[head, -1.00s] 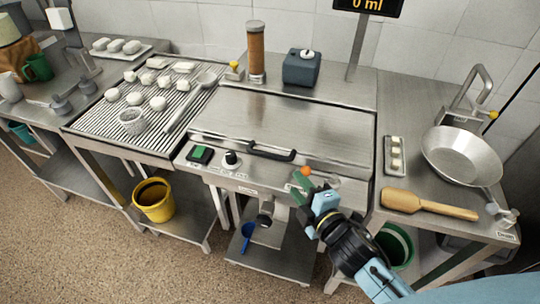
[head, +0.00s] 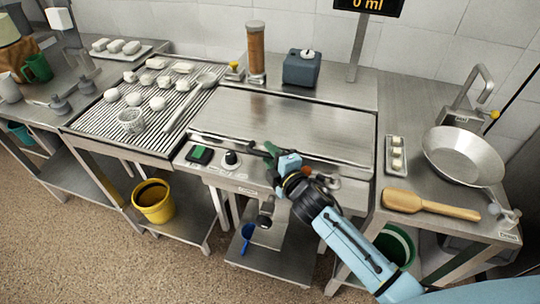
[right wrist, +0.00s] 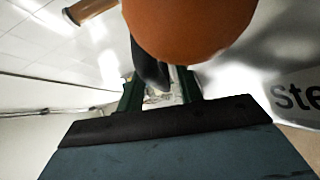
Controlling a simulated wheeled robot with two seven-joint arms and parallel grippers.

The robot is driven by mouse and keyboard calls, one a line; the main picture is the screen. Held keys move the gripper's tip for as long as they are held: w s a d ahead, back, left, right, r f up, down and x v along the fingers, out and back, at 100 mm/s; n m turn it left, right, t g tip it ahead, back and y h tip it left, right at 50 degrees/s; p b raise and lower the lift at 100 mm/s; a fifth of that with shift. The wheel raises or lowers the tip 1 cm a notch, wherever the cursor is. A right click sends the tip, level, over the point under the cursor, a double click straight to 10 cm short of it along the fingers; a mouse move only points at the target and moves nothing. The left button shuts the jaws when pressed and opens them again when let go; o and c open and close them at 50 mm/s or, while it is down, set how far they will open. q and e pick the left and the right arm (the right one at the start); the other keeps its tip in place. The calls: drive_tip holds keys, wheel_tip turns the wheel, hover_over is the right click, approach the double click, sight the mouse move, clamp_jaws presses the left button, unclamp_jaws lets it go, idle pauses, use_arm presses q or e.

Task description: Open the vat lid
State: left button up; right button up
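The vat lid (head: 290,125) is a flat steel plate, lying closed on the middle unit in the head view. Its black bar handle (head: 254,148) runs along the front edge, partly hidden by my right gripper (head: 272,152). In the right wrist view, the two green fingers (right wrist: 158,95) are apart, with the dark handle (right wrist: 150,68) showing between them. I cannot tell whether they touch it. An orange knob (right wrist: 180,22) looms large close to the wrist camera. My left gripper is not in view.
A blue-grey box (head: 302,68) and brown cylinder (head: 256,52) stand behind the lid. A pan (head: 462,155) and wooden paddle (head: 428,205) lie on the right.

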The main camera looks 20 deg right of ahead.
drive_tip(key=shift+w, duration=0.2)
clamp_jaws()
idle(0.3)
